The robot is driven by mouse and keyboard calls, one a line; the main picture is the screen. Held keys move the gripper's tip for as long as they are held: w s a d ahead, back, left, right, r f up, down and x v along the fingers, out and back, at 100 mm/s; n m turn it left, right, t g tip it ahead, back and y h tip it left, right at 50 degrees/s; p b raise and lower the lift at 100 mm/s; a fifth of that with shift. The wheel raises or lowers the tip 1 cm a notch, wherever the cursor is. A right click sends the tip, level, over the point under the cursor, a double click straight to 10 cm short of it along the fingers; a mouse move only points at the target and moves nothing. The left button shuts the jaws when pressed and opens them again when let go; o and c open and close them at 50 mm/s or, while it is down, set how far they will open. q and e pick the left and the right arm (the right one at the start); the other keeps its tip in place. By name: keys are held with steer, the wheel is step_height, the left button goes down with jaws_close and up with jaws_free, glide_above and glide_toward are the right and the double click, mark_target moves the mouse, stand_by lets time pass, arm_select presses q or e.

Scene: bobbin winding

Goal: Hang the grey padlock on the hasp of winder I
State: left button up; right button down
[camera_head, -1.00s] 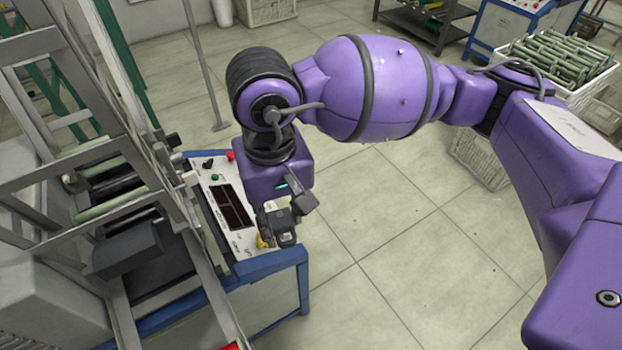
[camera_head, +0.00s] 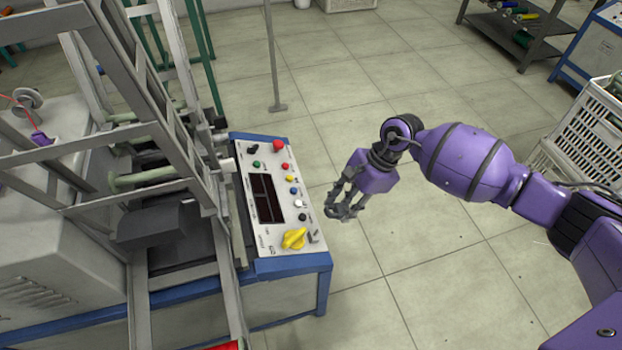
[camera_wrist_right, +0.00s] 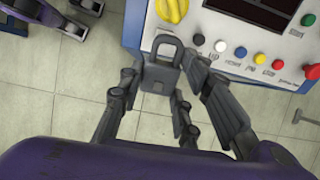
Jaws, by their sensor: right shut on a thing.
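My right gripper (camera_head: 343,208) is to the right of the control panel in the head view, apart from it. In the right wrist view my right gripper (camera_wrist_right: 160,88) is shut on the grey padlock (camera_wrist_right: 158,78), whose shackle points toward the panel. The padlock cannot be made out clearly in the head view. On the near end of winder I's panel (camera_head: 262,240), a small grey hasp (camera_head: 314,237) stands beside the yellow rotary knob (camera_head: 294,239).
Buttons and a dark display (camera_head: 266,199) lie along the panel. A grey metal frame (camera_head: 150,110) rises left of it. A white crate (camera_head: 585,125) stands at the right. The tiled floor (camera_head: 420,275) in front is clear.

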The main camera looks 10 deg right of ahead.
steer(key=shift+f, duration=0.65)
steer(key=shift+s+a+f+b, duration=0.1)
steer(key=shift+a+f+b, duration=0.1)
steer(key=shift+f, duration=0.15)
steer(key=shift+a+f+b, duration=0.1)
steer(key=shift+f+b, duration=0.1)
steer(key=shift+f, duration=0.1)
steer(key=shift+r, duration=0.15)
arm_select(q)
steer(key=shift+s+f, duration=0.3)
steer(key=shift+f, duration=0.2)
steer(key=shift+s+f, duration=0.1)
steer(key=shift+f, duration=0.05)
steer(key=shift+f, duration=0.1)
steer(key=shift+f, duration=0.1)
